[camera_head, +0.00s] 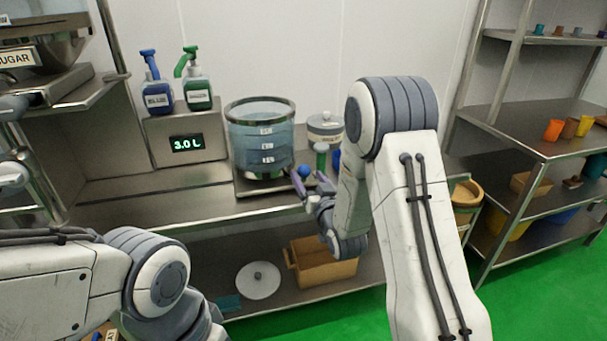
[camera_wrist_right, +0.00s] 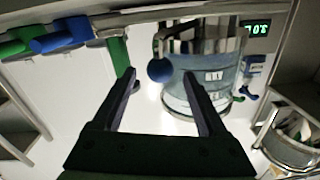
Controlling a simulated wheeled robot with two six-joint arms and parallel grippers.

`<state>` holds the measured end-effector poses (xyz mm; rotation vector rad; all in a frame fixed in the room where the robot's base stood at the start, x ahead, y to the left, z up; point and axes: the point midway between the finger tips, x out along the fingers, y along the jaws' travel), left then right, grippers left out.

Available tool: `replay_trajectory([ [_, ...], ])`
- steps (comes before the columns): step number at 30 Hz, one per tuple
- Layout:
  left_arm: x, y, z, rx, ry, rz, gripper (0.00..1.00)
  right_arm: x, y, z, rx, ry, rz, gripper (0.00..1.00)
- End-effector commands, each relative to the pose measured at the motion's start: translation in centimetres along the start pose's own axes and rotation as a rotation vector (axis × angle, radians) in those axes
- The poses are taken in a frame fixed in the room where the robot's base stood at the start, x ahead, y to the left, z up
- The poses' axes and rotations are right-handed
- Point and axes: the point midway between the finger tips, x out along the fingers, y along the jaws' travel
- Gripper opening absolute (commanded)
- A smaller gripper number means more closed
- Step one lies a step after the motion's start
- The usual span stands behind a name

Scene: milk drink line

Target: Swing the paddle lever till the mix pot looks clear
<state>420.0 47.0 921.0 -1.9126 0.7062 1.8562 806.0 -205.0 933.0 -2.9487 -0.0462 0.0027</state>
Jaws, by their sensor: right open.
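The mix pot (camera_head: 258,142) is a see-through cylinder with a metal rim and white level labels, standing on the steel counter. Its contents look pale blue and translucent; it also shows in the right wrist view (camera_wrist_right: 222,75). A blue ball knob (camera_head: 304,171) of the paddle lever sits at the pot's right front. In the right wrist view the knob (camera_wrist_right: 159,70) hangs from a metal arm. My right gripper (camera_head: 309,182) is open, its fingertips around the knob's position in the picture; contact cannot be told. My left gripper is out of view.
A green handle (camera_head: 321,158) stands just right of the knob, with a blue one behind. A display (camera_head: 187,143) reads 3.0 L below blue (camera_head: 158,97) and green (camera_head: 198,95) pump bottles. A wooden crate (camera_head: 322,266) and white lid (camera_head: 258,281) lie on the lower shelf.

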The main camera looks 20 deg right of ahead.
Motion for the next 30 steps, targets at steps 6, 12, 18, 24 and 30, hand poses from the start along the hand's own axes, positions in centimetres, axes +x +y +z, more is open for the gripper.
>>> replay_trajectory([
  [6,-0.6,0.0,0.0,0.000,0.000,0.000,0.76,3.0,0.0,-0.1,0.001,-0.001,0.001,0.76],
  [12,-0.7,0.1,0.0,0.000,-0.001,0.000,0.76,3.9,0.0,0.0,0.001,-0.001,0.001,0.76],
  [18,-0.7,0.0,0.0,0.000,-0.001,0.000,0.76,3.9,0.0,0.0,0.001,-0.001,0.001,0.76],
  [24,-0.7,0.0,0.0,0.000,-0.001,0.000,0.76,3.8,0.0,0.0,0.001,-0.001,0.001,0.07],
  [30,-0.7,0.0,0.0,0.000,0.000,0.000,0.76,3.8,0.0,0.0,0.001,-0.001,0.001,0.00],
])
